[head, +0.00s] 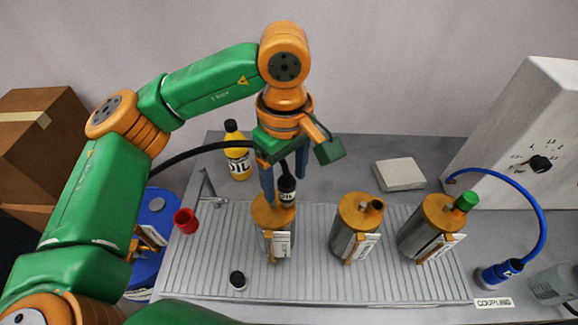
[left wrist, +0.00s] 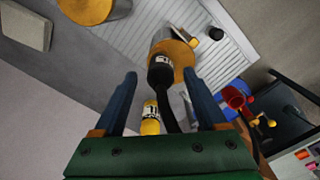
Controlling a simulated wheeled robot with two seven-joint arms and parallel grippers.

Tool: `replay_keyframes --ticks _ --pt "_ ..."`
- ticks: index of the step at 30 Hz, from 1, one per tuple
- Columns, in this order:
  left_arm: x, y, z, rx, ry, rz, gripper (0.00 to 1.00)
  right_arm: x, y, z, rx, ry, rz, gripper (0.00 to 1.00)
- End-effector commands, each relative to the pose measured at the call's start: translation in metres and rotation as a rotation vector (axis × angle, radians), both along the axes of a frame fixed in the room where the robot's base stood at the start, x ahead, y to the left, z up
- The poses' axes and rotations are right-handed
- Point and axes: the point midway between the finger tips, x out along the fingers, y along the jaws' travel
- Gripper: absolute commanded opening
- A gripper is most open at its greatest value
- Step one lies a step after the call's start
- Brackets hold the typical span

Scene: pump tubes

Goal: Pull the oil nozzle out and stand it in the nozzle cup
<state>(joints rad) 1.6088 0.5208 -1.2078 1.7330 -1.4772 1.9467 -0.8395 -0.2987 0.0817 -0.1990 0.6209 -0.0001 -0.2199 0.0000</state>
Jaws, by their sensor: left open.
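The oil nozzle (head: 287,186) is black with a pale label. It stands upright at the top of the left pump (head: 273,215), which has an orange lid, and a black hose (head: 190,154) is joined to it. My left gripper (head: 284,180) points down with its blue fingers open on either side of the nozzle. In the left wrist view, the nozzle (left wrist: 161,72) shows between the fingertips (left wrist: 160,76), with gaps on both sides. A red cup (head: 186,220), which looks like the nozzle cup, stands at the tray's left edge. My right gripper is out of view.
Two more orange-topped pumps (head: 358,222) (head: 428,225) stand to the right on the ribbed tray (head: 320,285). A yellow oil bottle (head: 237,160) stands behind. A small black cap (head: 238,280) lies near the front. A blue hose (head: 530,200) and coupling are at the right.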

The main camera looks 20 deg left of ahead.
Motion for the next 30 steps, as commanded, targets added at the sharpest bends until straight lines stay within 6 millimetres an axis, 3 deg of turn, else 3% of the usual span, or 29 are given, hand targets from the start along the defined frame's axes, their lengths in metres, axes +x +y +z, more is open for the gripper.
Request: replay_keyframes --ticks 9,18,26,28,29,30 --pt "-0.001 -0.001 -0.051 -0.004 0.006 -0.001 0.74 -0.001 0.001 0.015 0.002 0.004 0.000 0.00" --pt "-0.001 -0.001 -0.057 -0.006 0.003 -0.002 0.71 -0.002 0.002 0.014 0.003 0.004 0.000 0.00" --pt "-0.001 -0.001 -0.056 -0.006 0.003 -0.002 0.01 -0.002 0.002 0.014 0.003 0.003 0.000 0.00" --pt "-0.001 -0.001 -0.056 -0.006 0.003 -0.002 0.00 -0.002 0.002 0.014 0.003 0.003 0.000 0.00" --pt "-0.001 -0.001 -0.056 -0.006 0.003 -0.002 0.36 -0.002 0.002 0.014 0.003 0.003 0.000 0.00" --pt "-0.001 -0.001 -0.056 -0.006 0.003 -0.002 0.26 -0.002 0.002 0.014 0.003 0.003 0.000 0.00"
